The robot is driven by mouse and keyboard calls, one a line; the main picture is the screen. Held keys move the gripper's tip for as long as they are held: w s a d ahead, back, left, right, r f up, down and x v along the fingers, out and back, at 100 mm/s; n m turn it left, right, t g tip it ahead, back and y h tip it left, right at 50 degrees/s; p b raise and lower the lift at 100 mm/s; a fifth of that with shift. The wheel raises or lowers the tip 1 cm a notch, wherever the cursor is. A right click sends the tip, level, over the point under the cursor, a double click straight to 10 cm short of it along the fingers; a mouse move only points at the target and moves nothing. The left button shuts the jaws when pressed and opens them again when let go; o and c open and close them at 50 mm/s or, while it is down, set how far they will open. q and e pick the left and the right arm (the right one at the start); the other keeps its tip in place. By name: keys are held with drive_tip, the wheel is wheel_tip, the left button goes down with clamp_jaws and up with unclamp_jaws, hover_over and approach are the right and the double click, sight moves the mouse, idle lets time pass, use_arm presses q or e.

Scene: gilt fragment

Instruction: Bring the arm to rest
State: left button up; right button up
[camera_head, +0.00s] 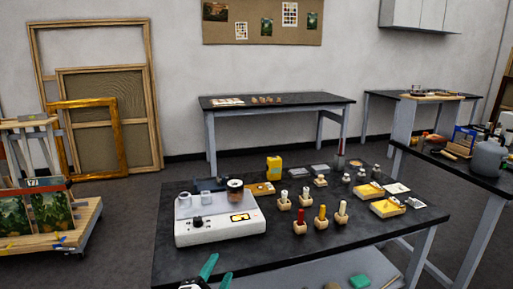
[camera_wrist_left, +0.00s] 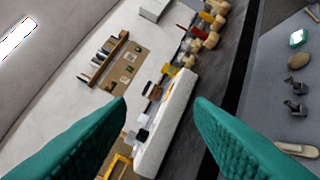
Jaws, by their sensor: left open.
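My left gripper (camera_head: 214,274) shows at the bottom of the head view, at the near edge of the dark table (camera_head: 185,262). Its two green fingers are spread apart with nothing between them. In the left wrist view the open fingers (camera_wrist_left: 160,110) frame the white device (camera_wrist_left: 168,125) beyond them, and the view is tilted. In the head view the white device (camera_head: 222,222), with a jar on top, stands just behind the gripper, apart from it as far as I can tell. My right gripper is not in view.
Wooden blocks holding bottles (camera_head: 300,227), yellow trays (camera_head: 387,208) and a yellow can (camera_head: 274,167) stand on the table. A lower shelf (camera_head: 310,272) holds small items. Another table (camera_head: 270,101) stands behind, a cart (camera_head: 50,238) at left. Dark floor lies between.

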use_arm(q)
drive_tip(key=s+a+f+n+g+y, duration=0.4)
drive_tip(key=s+a+f+n+g, duration=0.35)
drive_tip(key=s+f, duration=0.45)
drive_tip(key=s+a+f+n+g, duration=0.2)
drive_tip(key=s+f+n+g, duration=0.15)
drive_tip(key=s, duration=0.45)
drive_tip(key=s+a+f+n+g, duration=0.25)
drive_tip(key=s+f+g, duration=0.2)
drive_tip(key=s, duration=0.35)
drive_tip(key=s+f+p+x, duration=0.1)
drive_tip(key=s+x, duration=0.1)
drive_tip(key=x, duration=0.9)
drive_tip(key=s+a+p+x, duration=0.1)
drive_tip(key=s+x, duration=0.2)
drive_tip(key=x, duration=0.7)
drive_tip(key=s+a+f+g+p, duration=0.1)
drive_tip(key=s+a+f+p, duration=0.1)
drive_tip(key=s+f, duration=1.4)
drive_tip(key=shift+s+a+m+p, duration=0.35)
drive_tip(key=shift+s+a+m, duration=0.1)
drive_tip(key=shift+s, duration=0.15)
